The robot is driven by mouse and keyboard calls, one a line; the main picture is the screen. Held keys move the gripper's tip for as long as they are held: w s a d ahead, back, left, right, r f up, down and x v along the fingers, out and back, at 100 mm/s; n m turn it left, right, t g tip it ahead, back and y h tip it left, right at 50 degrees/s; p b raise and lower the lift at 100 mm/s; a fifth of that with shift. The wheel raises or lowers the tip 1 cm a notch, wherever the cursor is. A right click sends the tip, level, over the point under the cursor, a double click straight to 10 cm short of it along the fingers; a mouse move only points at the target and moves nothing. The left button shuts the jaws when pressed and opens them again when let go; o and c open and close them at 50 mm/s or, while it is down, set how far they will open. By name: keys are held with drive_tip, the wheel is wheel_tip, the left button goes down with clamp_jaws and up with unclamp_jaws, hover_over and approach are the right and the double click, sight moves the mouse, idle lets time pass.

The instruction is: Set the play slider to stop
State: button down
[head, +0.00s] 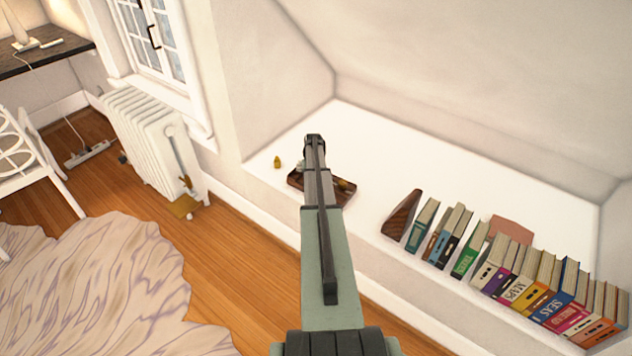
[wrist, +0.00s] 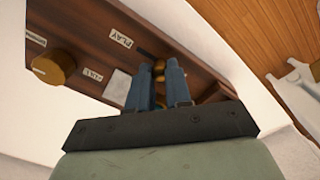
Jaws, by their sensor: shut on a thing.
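A brown wooden box (wrist: 95,35) bears small white labels, one reading PLAY (wrist: 120,38) and another reading FULL (wrist: 92,75). It also shows in the head view (head: 295,181) on the white ledge, partly hidden by my arm. A round brass knob (wrist: 53,67) stands at its left in the wrist view. My gripper (wrist: 159,72) is at the box beside the PLAY label, its two blue fingers shut on a small brass piece (wrist: 159,66), seemingly the play slider's knob. The fingers hide most of it, and the slider's position cannot be read.
A small brass object (head: 277,162) stands on the ledge (head: 400,155) left of the box. A wooden wedge (head: 401,214) and a row of books (head: 520,275) stand to the right. A white radiator (head: 147,140) is at the left, below the window.

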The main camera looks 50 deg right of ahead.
drive_tip(key=c, duration=1)
unclamp_jaws()
drive_tip(key=shift+w, duration=0.15)
drive_tip(key=shift+c, duration=0.2)
wheel_tip(320, 180, up, 14)
drive_tip(key=shift+f, duration=0.1)
drive_tip(key=s+a+f+n+g, duration=0.1)
drive_tip(key=s+a+f, duration=0.45)
drive_tip(key=a, duration=0.75)
drive_tip(key=s+a+f+y, duration=0.1)
drive_tip(key=s+a+f, duration=0.45)
drive_tip(key=a, duration=0.85)
drive_tip(key=s+a+f+n+g, duration=0.1)
drive_tip(key=s+a+f, duration=0.5)
drive_tip(key=a, duration=0.7)
drive_tip(key=s+a+f+n+g, duration=0.2)
drive_tip(key=s+a, duration=0.6)
drive_tip(key=a, duration=0.4)
drive_tip(key=s+a+f+n+g+h, duration=0.1)
drive_tip(key=s+a+f+n, duration=0.3)
drive_tip(key=s+a, duration=0.5)
drive_tip(key=a+f+g, duration=0.1)
drive_tip(key=a+f, duration=0.1)
drive_tip(key=a, duration=0.1)
drive_tip(key=shift+a+g, duration=0.35)
drive_tip(key=shift+g, duration=0.05)
